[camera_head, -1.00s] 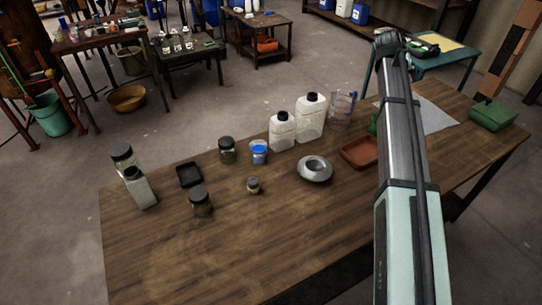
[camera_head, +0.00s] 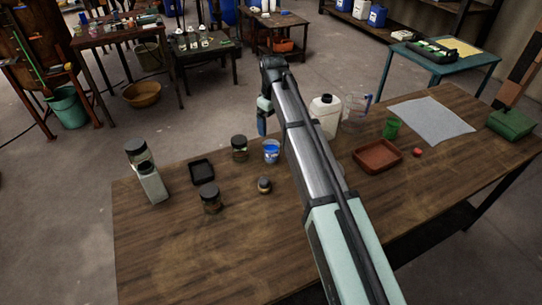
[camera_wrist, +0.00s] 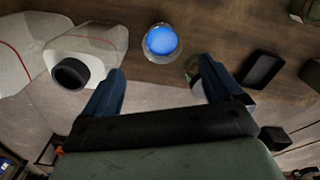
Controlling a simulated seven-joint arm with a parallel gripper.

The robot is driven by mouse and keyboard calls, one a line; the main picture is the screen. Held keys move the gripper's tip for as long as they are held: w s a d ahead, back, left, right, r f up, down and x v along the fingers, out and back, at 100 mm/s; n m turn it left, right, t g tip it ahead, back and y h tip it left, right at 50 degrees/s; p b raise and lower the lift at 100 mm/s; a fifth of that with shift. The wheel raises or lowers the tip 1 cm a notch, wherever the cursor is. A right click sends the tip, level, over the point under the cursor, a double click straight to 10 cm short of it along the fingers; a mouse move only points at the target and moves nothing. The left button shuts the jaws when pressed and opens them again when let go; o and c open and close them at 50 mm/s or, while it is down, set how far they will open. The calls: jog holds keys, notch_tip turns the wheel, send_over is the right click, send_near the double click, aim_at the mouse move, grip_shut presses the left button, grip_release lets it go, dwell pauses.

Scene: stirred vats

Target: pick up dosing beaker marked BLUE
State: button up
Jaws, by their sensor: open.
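The dosing beaker (camera_head: 271,151) is a small clear cup with blue contents, upright on the wooden table; no marking is readable on it. In the wrist view the beaker (camera_wrist: 162,42) appears near the top centre, ahead of the gap between my fingers. My gripper (camera_wrist: 160,76) is open and empty, with two dark blue fingers apart. In the head view my gripper (camera_head: 262,118) hangs just beyond the beaker, close to it and apart from it. The beaker is in plain sight in both views.
A dark-lidded jar (camera_head: 240,148) stands left of the beaker; in the wrist view a jar (camera_wrist: 194,68) is partly behind one finger. White bottles (camera_wrist: 88,50) stand on the other side.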

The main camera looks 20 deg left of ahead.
aim_at(271, 151)
notch_tip(271, 151, down, 8)
jog(key=shift+s+a+f, duration=0.1)
jog(key=shift+s+f, duration=0.05)
jog(key=shift+f, duration=0.1)
jog(key=shift+a+f, duration=0.15)
jog(key=shift+f, duration=2.65)
jog(key=c, duration=1.1)
jog(key=shift+c, duration=0.2)
jog(key=shift+r, duration=0.15)
